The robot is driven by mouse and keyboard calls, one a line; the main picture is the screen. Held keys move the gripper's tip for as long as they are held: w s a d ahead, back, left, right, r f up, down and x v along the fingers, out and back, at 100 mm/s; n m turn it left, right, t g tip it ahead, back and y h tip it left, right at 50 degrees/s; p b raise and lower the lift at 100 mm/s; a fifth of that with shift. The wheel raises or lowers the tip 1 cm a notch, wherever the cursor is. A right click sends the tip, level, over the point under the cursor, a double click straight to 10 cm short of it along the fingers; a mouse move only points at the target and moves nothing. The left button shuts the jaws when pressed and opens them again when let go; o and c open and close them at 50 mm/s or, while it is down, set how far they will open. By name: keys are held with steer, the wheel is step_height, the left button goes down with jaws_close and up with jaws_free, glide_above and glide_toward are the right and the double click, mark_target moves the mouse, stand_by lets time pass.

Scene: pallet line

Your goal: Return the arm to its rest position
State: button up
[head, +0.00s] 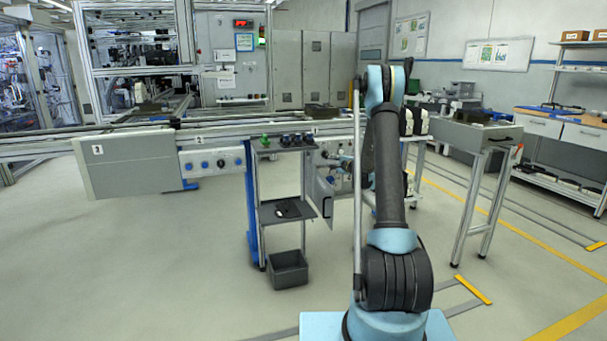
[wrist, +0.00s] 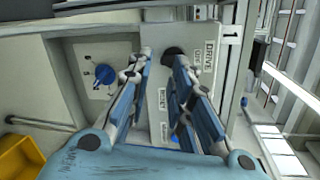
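My gripper (wrist: 163,55) shows in the wrist view with its two blue-sided fingers apart and nothing held between them. The fingers point at a light control panel (wrist: 150,112). A black knob (wrist: 172,50) lies just beyond the right fingertip; I cannot tell whether they touch. A blue knob (wrist: 104,74) is to the left of the fingers. In the head view my arm (head: 388,160) rises from its base and bends at the top towards the line. The gripper is mostly hidden behind the arm there.
The conveyor line (head: 225,124) crosses the head view behind a small shelf stand (head: 287,210). A grey bin (head: 288,270) stands on the floor below it. The floor at left is clear. A yellow bin (wrist: 20,160) shows in the wrist view.

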steer(key=s+a+r+n+g+h, duration=0.15)
steer(key=s+r+n, duration=0.25)
steer(key=s+r, duration=0.5)
steer(key=s+a+r+n+g, duration=0.25)
steer(key=s+r+n, duration=0.3)
steer(key=s, duration=0.75)
steer(key=s+d+r+n+g+h, duration=0.1)
steer(key=s+d+n, duration=0.1)
steer(key=s, duration=1)
steer(key=s+d+f+n+g+h, duration=0.1)
steer(key=s+d+f+n+h, duration=0.15)
steer(key=s, duration=0.85)
steer(key=s+d+f+n+g+h, duration=0.2)
steer(key=s+d+n, duration=0.1)
steer(key=s, duration=0.9)
steer(key=s+f+g, duration=0.4)
steer(key=s+f, duration=0.7)
steer(key=s, duration=0.3)
steer(key=shift+s+f, duration=0.15)
steer(key=shift+s, duration=0.25)
